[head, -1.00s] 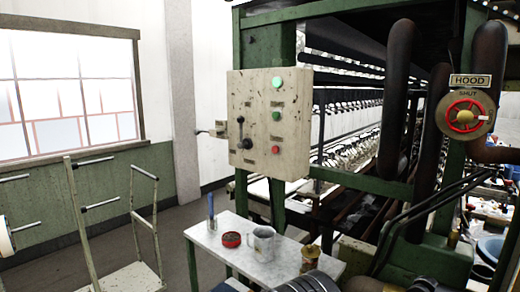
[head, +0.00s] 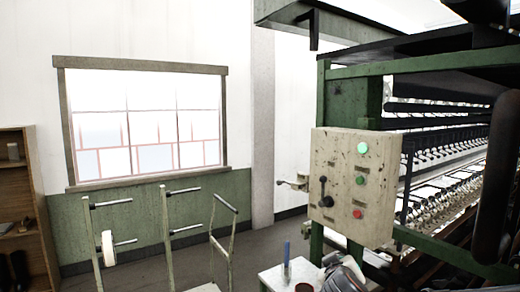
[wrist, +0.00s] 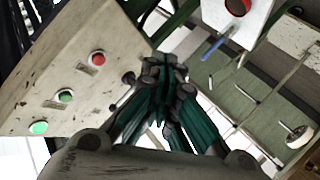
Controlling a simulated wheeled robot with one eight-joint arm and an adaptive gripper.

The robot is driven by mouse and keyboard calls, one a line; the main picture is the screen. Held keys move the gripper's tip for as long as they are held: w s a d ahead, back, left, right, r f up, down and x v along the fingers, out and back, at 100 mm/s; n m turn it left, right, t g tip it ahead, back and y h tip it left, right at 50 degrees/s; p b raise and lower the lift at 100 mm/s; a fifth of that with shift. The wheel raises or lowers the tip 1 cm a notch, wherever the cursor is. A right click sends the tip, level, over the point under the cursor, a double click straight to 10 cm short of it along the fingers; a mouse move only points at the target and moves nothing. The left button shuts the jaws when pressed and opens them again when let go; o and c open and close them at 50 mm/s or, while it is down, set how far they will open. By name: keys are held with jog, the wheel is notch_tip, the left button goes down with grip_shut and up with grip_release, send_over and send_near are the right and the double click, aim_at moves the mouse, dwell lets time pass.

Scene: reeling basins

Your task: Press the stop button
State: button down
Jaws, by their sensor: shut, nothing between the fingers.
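The cream control box (head: 340,160) hangs on the green machine post. Low on its face is a red button (head: 357,214), which I take as the stop button; its label is too small to read. A green button (head: 360,180) and a lit green lamp (head: 362,148) sit above it. In the wrist view the box is at the left, seen inverted, with the red button (wrist: 98,58) uncovered. My gripper (wrist: 165,68) is shut and empty, beside the box and apart from the red button. Part of it shows at the bottom of the head view (head: 345,275).
A dark lever (head: 325,195) sits on the box's left side. A small white table (head: 272,280) below holds a blue pen-like item (head: 287,254) and a red tin (wrist: 237,6). Rack posts (head: 167,235) stand left. The machine fills the right.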

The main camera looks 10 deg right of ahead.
aim_at(357, 214)
jog(key=w+r+n+t+p, duration=0.3)
jog(key=w+r+p, duration=0.2)
jog(key=w, duration=0.4)
jog(key=shift+d+r+n+t+p, duration=0.35)
jog(key=shift+d+r+n, duration=0.1)
jog(key=shift+r, duration=0.35)
jog(key=shift+w, duration=0.1)
jog(key=w+d, duration=0.3)
jog(key=d, duration=0.5)
jog(key=shift+d, duration=0.2)
dwell(0.5)
jog(key=shift+w+d, duration=0.15)
jog(key=shift+d, duration=0.2)
